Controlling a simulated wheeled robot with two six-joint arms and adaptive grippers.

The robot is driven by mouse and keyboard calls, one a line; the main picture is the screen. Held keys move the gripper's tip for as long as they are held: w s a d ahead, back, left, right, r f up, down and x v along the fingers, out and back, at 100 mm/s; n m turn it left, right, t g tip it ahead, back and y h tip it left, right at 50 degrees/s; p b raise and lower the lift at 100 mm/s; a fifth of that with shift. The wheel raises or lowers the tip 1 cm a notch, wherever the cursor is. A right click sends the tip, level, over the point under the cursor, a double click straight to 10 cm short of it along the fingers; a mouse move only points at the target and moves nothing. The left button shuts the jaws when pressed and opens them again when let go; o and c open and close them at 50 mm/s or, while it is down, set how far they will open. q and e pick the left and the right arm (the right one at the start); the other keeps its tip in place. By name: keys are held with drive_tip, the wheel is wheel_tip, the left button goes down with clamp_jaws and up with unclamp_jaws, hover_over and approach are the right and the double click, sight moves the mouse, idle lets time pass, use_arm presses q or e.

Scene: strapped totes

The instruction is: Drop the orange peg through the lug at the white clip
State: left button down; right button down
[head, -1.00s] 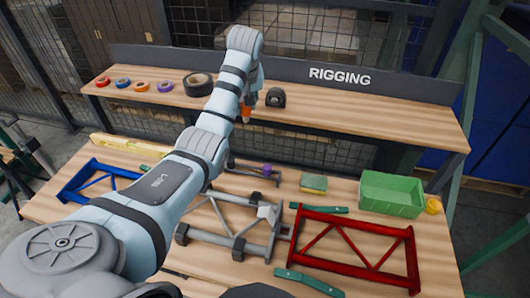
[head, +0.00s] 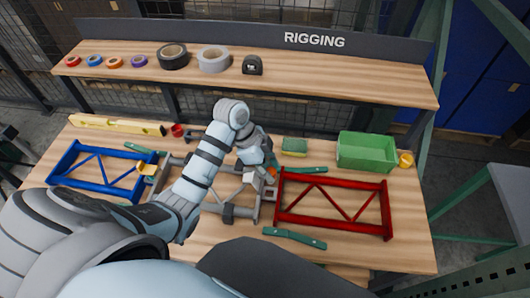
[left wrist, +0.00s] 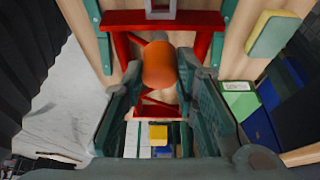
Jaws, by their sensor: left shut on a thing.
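My left gripper (head: 264,163) is shut on the orange peg (head: 272,173), above the gap between the grey frame (head: 237,211) and the red frame (head: 335,179). In the left wrist view the peg (left wrist: 159,66) sits between the fingertips, with the red frame (left wrist: 180,20) beyond it. A pale piece, perhaps the white clip (head: 250,178), shows at the grey frame's upper right, partly behind the gripper. A grey lug-like bracket (left wrist: 160,9) is at the top of the wrist view. Whether the peg touches a lug cannot be told. My right gripper is out of view.
A blue frame (head: 75,181) with a yellow clip (head: 147,169) is at the left. A raised shelf (head: 310,85) holds tape rolls and a tape measure.

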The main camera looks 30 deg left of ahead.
use_arm(q)
drive_tip(key=shift+a+f, duration=0.1)
drive_tip(key=shift+f, duration=1.8)
wheel_tip(320, 180, down, 3)
drive_tip(key=b, duration=0.2)
drive_tip(key=shift+f+b, duration=0.2)
drive_tip(key=shift+b, duration=0.1)
drive_tip(key=shift+f+b, duration=0.55)
drive_tip(key=shift+f, duration=0.75)
drive_tip(key=c, duration=1.2)
unclamp_jaws()
drive_tip(key=v, duration=1.2)
drive_tip(key=shift+r, duration=0.1)
